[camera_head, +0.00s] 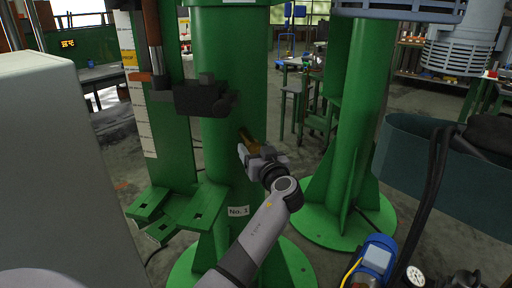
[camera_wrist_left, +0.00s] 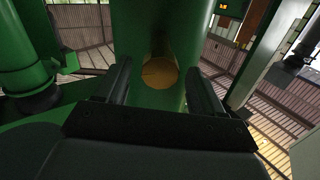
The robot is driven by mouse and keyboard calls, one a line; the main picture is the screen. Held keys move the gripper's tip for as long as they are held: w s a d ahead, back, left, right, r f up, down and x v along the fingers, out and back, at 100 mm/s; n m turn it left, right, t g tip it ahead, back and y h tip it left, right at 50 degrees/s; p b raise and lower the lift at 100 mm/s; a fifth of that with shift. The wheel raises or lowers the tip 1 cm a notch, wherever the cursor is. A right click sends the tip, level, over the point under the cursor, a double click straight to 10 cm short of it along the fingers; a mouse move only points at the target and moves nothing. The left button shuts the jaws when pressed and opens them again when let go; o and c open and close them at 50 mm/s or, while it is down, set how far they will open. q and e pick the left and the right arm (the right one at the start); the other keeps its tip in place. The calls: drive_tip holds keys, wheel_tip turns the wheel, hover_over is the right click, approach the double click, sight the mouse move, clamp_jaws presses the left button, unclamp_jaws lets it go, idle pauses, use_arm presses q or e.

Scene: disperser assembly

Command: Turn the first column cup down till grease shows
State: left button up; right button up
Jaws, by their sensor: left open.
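The first column (camera_head: 235,60) is a thick green post with a "No. 1" label (camera_head: 238,211) low on it. A small brass grease cup (camera_head: 248,138) sticks out of its side. In the left wrist view the cup's round yellow-brown face (camera_wrist_left: 160,73) shows in front of the green column (camera_wrist_left: 145,30). My left gripper (camera_head: 246,150) is at the cup, with its open fingers on either side of the cup's face in the wrist view. I cannot tell whether either finger touches it. No grease can be made out. My right gripper is out of view.
A second green column (camera_head: 350,110) stands to the right. A dark clamp-like part (camera_head: 205,97) juts out above the cup, and green steps (camera_head: 180,208) are at lower left. A blue motor (camera_head: 374,258) and teal tank (camera_head: 420,165) are at right.

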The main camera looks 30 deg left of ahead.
use_arm(q)
drive_tip(key=shift+w+a, duration=0.15)
drive_tip(key=shift+a, duration=0.1)
drive_tip(key=c, duration=1.1)
drive_tip(key=shift+o, duration=0.2)
